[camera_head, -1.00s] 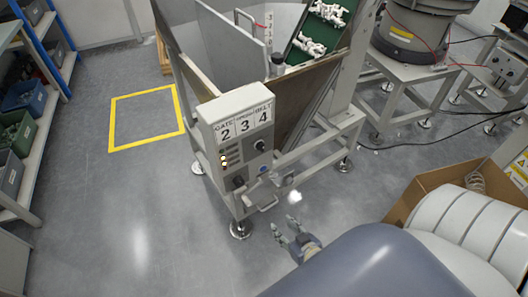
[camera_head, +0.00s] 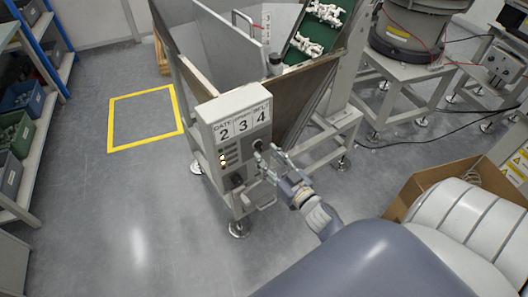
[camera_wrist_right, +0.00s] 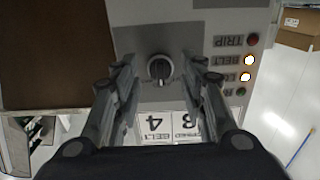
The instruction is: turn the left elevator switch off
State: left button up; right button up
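A light control box (camera_head: 207,122) on the front of the hopper machine carries a label with 2, 3 and 4. A black rotary switch (camera_head: 259,145) sits at its right side. The right wrist view shows the switch (camera_wrist_right: 159,68) close up, upside down, with a pale pointer line. My right gripper (camera_head: 267,154) is open at the box front. In the right wrist view its two fingers (camera_wrist_right: 158,62) stand on either side of the switch, with gaps; I cannot tell the remaining depth. My left gripper is not in view.
A second black knob (camera_head: 238,181) and a metal handle (camera_head: 264,203) are lower on the box. Lit lamps (camera_wrist_right: 248,68) sit beside the switch. A cardboard box (camera_head: 420,187) stands at right. Floor left of the machine is clear.

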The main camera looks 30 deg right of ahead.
aim_at(259, 146)
jog(key=shift+w, duration=1.3)
jog(key=shift+c, duration=0.6)
jog(key=c, duration=0.8)
jog(key=shift+n, duration=0.3)
jog(key=shift+d+r+n, duration=0.1)
jog(key=shift+d+n, duration=0.1)
jog(key=shift+n, duration=1.85)
jog(key=shift+d+r+n, duration=0.1)
jog(key=shift+d+n, duration=0.05)
jog(key=shift+n, duration=1.9)
